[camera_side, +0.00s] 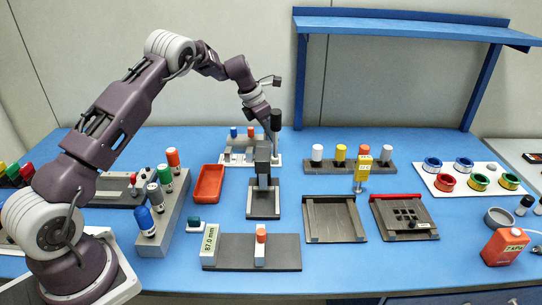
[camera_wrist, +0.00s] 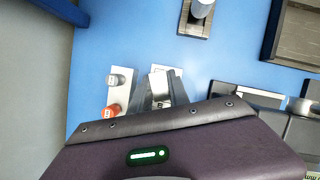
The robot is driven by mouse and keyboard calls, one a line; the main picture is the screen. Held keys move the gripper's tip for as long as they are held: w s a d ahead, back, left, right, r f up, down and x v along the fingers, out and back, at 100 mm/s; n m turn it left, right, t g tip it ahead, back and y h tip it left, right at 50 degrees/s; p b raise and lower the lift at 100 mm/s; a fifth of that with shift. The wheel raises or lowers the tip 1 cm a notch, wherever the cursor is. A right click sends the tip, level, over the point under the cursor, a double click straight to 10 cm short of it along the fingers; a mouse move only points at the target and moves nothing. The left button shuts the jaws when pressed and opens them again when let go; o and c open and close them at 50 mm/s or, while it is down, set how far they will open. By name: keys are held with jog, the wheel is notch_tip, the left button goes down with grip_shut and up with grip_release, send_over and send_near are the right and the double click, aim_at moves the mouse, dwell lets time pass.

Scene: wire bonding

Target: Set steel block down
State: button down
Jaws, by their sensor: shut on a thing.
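My gripper (camera_wrist: 161,88) is shut on the steel block (camera_wrist: 160,84), a pale grey piece seen between the two dark fingers in the wrist view. A white surface shows just beyond it; I cannot tell whether the block touches it. In the side view my gripper (camera_side: 264,122) is low at the back middle, over or near a white fixture plate (camera_side: 230,160) and behind the dark press-like stand (camera_side: 263,203). The block cannot be made out in the side view.
The dark stand is close in front of my gripper. An orange tray (camera_side: 208,184) lies to its left. A rack with several coloured cylinders (camera_side: 350,166) stands to the right, below a blue shelf (camera_side: 400,25). Blue table is clear between the rack and the stand.

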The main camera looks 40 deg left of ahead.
notch_tip(320, 180, down, 6)
jog(key=shift+f, duration=0.25)
jog(key=c, duration=1.3)
grip_release()
jog(key=shift+f, duration=0.15)
jog(key=shift+o, duration=0.2)
